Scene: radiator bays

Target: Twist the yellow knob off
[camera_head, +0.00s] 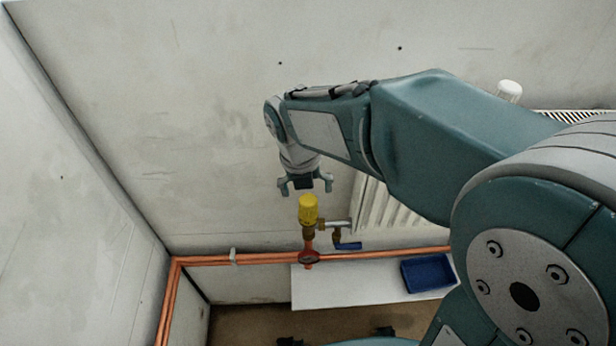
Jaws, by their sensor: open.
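The yellow knob (308,208) sits on top of a brass valve (309,234) on a short vertical pipe, in the lower middle of the head view. My gripper (306,186) is open and empty, pointing down just above the knob. Its two fingers are spread to either side of the knob's top. In this view the fingertips look slightly higher than the knob and do not appear to touch it. The exact gap in depth is hard to tell.
Copper pipes (205,260) run along the wall. A white radiator (385,208) stands behind right. A blue tray (428,273) rests on a white shelf (340,288).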

